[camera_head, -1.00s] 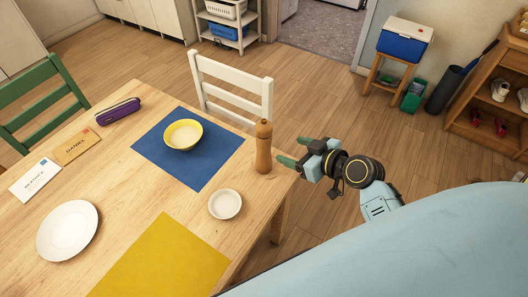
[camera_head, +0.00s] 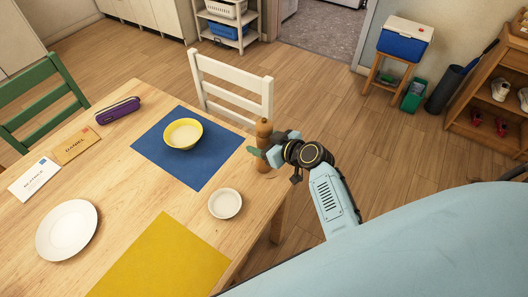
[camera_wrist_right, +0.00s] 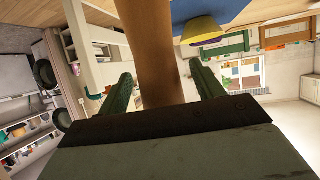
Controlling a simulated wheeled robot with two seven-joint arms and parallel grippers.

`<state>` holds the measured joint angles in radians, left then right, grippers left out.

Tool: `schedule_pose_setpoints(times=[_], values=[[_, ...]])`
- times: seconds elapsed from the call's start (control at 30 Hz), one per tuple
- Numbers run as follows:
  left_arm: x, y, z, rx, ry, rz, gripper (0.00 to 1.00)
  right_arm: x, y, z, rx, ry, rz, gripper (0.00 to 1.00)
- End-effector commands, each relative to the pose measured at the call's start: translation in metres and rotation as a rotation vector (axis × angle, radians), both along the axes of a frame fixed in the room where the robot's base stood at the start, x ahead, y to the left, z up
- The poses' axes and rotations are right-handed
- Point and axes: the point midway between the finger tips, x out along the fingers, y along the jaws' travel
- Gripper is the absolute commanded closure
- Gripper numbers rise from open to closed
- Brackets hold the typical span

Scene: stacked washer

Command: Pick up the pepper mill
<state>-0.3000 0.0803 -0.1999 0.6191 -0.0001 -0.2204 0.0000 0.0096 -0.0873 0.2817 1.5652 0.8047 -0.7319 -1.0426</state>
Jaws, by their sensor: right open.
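The wooden pepper mill (camera_head: 264,130) stands upright near the right edge of the table, partly hidden behind my right gripper. My right gripper (camera_head: 257,152) is at the mill's upper body, with its green fingers open. In the right wrist view, the mill (camera_wrist_right: 155,60) runs between the two open fingers of the gripper (camera_wrist_right: 162,88), one on each side, with a gap showing beside each. My left gripper is not in view.
A blue placemat (camera_head: 205,172) with a yellow bowl (camera_head: 183,134) lies left of the mill. A small white dish (camera_head: 225,204) is in front of it. A white chair (camera_head: 232,90) stands behind the table. Open floor lies to the right.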

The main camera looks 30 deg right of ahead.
Motion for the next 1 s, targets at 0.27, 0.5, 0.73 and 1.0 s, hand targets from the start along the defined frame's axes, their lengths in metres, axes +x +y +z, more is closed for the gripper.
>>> schedule_pose_setpoints(times=[0.27, 0.5, 0.73, 1.0], values=[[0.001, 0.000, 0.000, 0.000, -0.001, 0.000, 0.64, 0.000, 0.000, 0.000, 0.000, 0.000, -0.001, 0.40], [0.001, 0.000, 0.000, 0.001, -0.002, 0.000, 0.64, 0.000, 0.000, 0.000, -0.001, 0.001, -0.001, 0.71], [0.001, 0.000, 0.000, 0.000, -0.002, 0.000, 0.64, 0.001, 0.000, 0.000, 0.000, -0.001, -0.001, 0.90], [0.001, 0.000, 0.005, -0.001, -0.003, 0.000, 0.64, 0.001, -0.001, 0.016, -0.003, -0.005, 0.000, 0.90]])
